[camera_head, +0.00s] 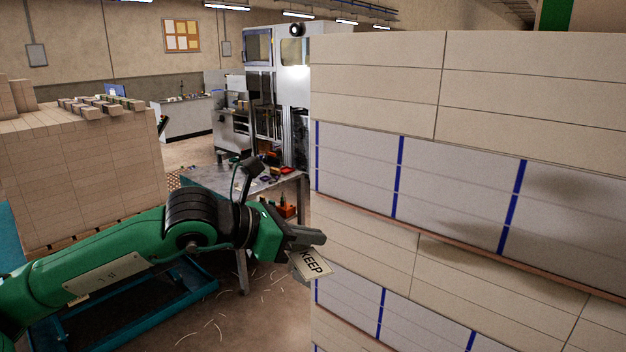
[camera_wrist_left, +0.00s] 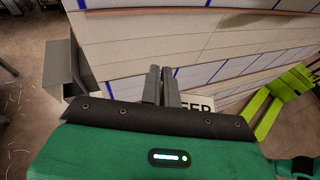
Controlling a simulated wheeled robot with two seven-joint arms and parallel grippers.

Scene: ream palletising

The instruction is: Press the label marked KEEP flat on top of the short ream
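My left gripper (camera_head: 306,238) reaches from the left to the near edge of the big stack (camera_head: 375,65). Its grey fingers (camera_wrist_left: 162,86) are close together in the left wrist view. The white label marked KEEP (camera_head: 313,264) hangs tilted just below the fingertips and appears held by them. Part of the label (camera_wrist_left: 197,104) shows right of the fingers in the left wrist view, the rest hidden by the gripper. I cannot single out a short ream. My right gripper is not recognisable in either view.
The big stack has tan layers and pale layers with blue stripes (camera_head: 450,190), filling the right. Another stack (camera_head: 80,165) stands at left. A cluttered metal table (camera_head: 215,180) stands behind my left arm. A lime-green forked part (camera_wrist_left: 280,100) shows at right in the wrist view.

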